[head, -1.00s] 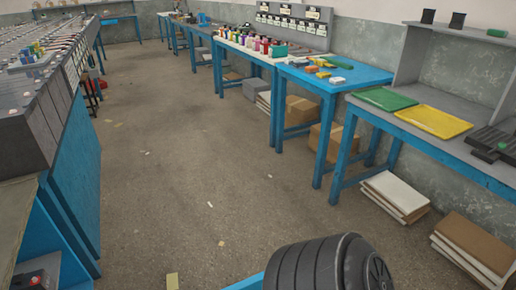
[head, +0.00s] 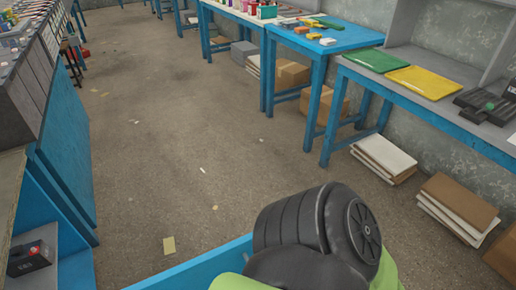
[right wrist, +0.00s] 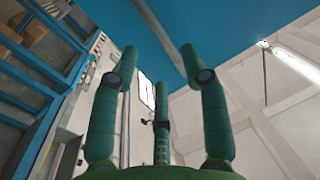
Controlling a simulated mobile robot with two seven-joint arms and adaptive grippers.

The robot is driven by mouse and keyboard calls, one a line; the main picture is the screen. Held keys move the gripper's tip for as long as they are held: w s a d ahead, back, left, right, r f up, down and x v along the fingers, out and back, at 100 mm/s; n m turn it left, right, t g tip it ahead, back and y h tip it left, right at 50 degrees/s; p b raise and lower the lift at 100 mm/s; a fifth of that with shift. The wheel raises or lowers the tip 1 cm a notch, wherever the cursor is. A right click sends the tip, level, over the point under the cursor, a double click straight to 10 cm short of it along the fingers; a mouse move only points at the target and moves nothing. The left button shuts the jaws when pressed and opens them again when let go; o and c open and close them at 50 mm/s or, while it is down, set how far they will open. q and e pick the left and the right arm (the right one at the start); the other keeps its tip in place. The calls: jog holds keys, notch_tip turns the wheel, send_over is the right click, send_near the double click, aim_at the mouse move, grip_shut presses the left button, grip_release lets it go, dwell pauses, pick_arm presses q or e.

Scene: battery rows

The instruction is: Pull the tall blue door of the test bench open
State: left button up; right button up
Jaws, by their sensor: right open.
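A broad blue panel (right wrist: 235,30), which looks like the tall door, fills the top of the right wrist view. A long grey bar (right wrist: 165,33), like a handle, crosses in front of it. My right gripper (right wrist: 160,60) is open, its green fingers spread with the bar's lower end showing between the tips. I cannot tell whether any finger touches the bar. In the head view, a blue edge (head: 195,265) shows at the bottom beside my right arm; I cannot tell if it is the same panel. My right gripper is hidden there, and my left gripper is out of view.
A blue-sided bench (head: 65,150) stands at the left, with a black box (head: 32,258) on a low shelf. Blue tables line the right, with a green tray (head: 378,60) and yellow tray (head: 424,82). Stacked boards (head: 384,158) lie below.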

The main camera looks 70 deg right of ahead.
jog(key=shift+v, duration=2.35)
jog(key=shift+w, duration=0.1)
